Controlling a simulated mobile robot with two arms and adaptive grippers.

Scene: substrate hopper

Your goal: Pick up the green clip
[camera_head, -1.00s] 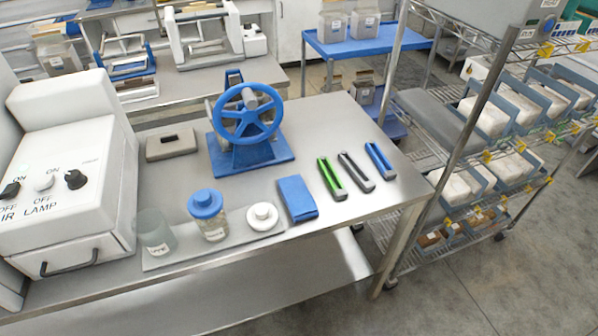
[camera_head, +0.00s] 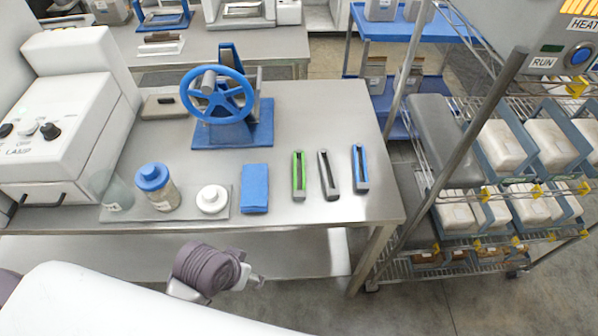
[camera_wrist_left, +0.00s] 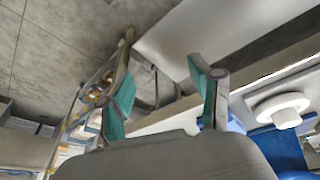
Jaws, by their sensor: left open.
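The green clip (camera_head: 295,177) lies on the steel bench (camera_head: 330,110) in the head view, left of a dark grey clip (camera_head: 323,170) and a blue clip (camera_head: 356,165). My left arm reaches in at the bottom of the head view, in front of the bench and apart from the clip. In the left wrist view my left gripper (camera_wrist_left: 164,88) is open and empty, with teal pads on its fingers. I cannot make out the green clip in that view. My right gripper is not in view.
A blue block (camera_head: 255,188), a white lid (camera_head: 212,199) and a blue-capped jar (camera_head: 156,188) stand left of the clips. A blue handwheel device (camera_head: 228,120) stands behind. A wire rack (camera_head: 470,185) with boxes is right of the bench. The bench behind the clips is clear.

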